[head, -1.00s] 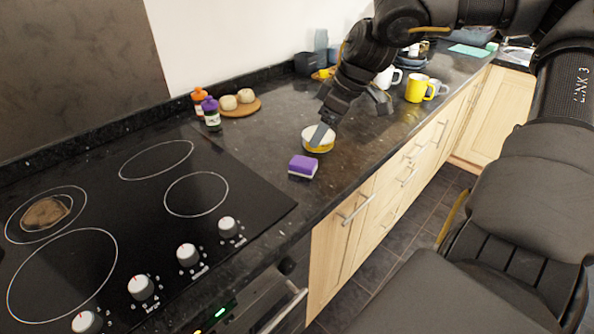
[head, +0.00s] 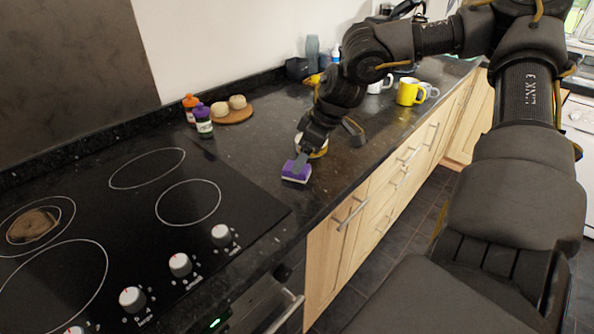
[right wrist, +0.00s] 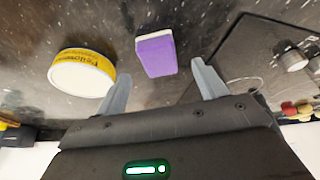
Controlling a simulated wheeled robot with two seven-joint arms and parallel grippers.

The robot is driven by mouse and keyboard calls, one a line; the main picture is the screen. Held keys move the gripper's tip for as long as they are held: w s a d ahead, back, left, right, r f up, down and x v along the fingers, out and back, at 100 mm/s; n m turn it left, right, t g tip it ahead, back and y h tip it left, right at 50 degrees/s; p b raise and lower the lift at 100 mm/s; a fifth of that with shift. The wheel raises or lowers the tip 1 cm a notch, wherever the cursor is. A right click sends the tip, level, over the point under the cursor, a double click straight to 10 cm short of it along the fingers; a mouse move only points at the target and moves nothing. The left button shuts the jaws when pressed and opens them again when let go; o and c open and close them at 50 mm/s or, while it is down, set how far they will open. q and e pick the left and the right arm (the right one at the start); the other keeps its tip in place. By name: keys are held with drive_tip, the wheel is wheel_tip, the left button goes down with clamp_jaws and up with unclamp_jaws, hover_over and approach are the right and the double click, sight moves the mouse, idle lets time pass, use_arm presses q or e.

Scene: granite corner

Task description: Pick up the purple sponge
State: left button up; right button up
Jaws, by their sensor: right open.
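The purple sponge (head: 289,173), with a white layer, lies on the dark granite counter (head: 262,150) to the right of the hob. My right gripper (head: 302,165) is over the counter at the sponge, and one finger hides part of it in the head view. In the right wrist view, the sponge (right wrist: 156,54) is ahead of and between the two spread fingers of the gripper (right wrist: 160,85), with gaps to both sides. The gripper is open and empty. My left gripper is not in view.
A yellow-and-white round tub (right wrist: 82,72) stands close to the sponge, beside one finger. The black hob (head: 130,225) with white knobs is to the left. Bottles (head: 202,120), a round board (head: 232,115) and a yellow mug (head: 410,92) stand farther back.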

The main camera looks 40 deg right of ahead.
sight(286, 173)
drive_tip(key=x, duration=0.3)
drive_tip(key=shift+w+f, duration=0.15)
drive_tip(key=shift+f, duration=0.4)
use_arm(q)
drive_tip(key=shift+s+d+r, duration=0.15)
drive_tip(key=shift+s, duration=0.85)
